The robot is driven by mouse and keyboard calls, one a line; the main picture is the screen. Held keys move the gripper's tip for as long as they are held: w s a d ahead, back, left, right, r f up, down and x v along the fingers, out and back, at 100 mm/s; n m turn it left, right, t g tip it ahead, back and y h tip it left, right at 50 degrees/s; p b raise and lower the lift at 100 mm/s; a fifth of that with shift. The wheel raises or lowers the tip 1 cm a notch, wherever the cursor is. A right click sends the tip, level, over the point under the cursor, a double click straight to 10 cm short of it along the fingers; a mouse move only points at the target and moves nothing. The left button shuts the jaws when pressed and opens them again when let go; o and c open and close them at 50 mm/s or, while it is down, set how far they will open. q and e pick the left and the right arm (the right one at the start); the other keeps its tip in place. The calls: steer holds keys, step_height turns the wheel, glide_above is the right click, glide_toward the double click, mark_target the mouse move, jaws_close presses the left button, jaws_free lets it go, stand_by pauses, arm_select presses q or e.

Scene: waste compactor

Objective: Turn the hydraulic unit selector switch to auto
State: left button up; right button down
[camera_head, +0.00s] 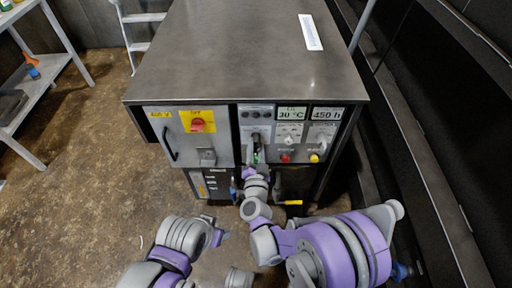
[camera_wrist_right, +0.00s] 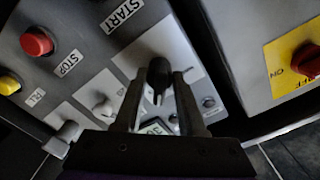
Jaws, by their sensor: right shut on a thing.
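The hydraulic unit selector switch is a small black knob (camera_wrist_right: 158,70) on a light plate of the control panel, in the right wrist view. My right gripper (camera_wrist_right: 159,82) has its two fingers on either side of this knob and is shut on it. I cannot read the switch's position marks.
Beside the switch are a red STOP button (camera_wrist_right: 37,41) and a yellow button (camera_wrist_right: 9,85). A red rotary switch on a yellow plate (camera_head: 197,122) is left of my gripper. A yellow-handled part (camera_head: 291,202) sits lower. A shelf (camera_head: 40,80) stands at left; the floor between is clear.

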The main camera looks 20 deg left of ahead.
steer(key=shift+m, duration=0.6)
steer(key=c, duration=0.9)
jaws_free()
steer(key=shift+o, duration=0.2)
steer(key=v, duration=1.1)
steer(key=shift+p, duration=0.3)
steer(key=shift+w+r, duration=0.1)
